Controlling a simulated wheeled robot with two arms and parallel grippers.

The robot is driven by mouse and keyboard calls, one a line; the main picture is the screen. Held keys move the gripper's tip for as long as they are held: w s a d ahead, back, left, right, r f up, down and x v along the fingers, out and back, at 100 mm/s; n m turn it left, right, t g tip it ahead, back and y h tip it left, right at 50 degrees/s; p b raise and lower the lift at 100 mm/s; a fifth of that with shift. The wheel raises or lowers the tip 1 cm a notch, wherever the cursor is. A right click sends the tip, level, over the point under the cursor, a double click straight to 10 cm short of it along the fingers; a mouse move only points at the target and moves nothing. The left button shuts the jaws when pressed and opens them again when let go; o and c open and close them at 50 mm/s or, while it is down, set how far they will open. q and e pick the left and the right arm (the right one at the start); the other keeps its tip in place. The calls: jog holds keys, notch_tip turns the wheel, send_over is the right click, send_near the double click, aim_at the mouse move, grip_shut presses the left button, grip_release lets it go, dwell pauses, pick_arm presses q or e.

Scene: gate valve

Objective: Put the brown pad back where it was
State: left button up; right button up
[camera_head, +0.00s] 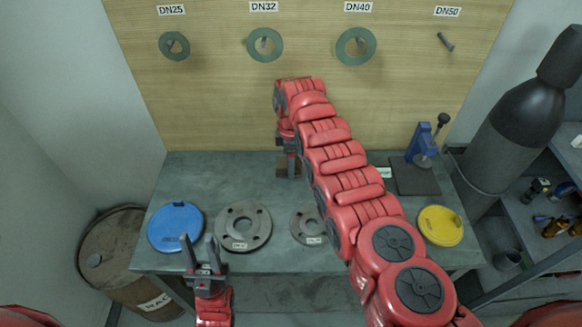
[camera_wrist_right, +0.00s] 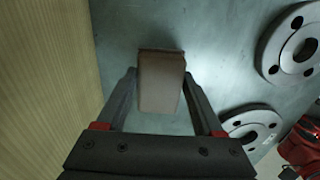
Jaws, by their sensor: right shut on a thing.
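The brown pad (camera_wrist_right: 160,82) is a small block between the two fingers of my right gripper (camera_wrist_right: 159,76) in the right wrist view. The gripper is shut on it. In the head view the brown pad (camera_head: 282,167) shows small and partly hidden behind my right gripper (camera_head: 291,166), over the back part of the grey table (camera_head: 232,178) near the wooden board. I cannot tell whether the pad touches the tabletop. My left gripper (camera_head: 198,242) is open and empty, fingers pointing up, in front of the blue disc.
A blue disc (camera_head: 175,226), two grey flanges (camera_head: 243,227) (camera_head: 306,226) and a yellow disc (camera_head: 440,225) lie along the table's front. A blue press-like tool (camera_head: 422,146) stands back right. Green rings (camera_head: 265,45) hang on the board (camera_head: 210,100). The back left tabletop is clear.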

jog(key=shift+f, duration=0.65)
jog(key=o, duration=1.3)
jog(key=shift+f, duration=0.1)
jog(key=shift+r, duration=0.5)
notch_tip(320, 180, up, 3)
jog(key=shift+f+p, duration=0.15)
jog(key=shift+p, duration=0.65)
notch_tip(320, 180, up, 8)
jog(key=b, duration=0.3)
jog(key=shift+f, duration=0.25)
jog(key=shift+r, duration=0.55)
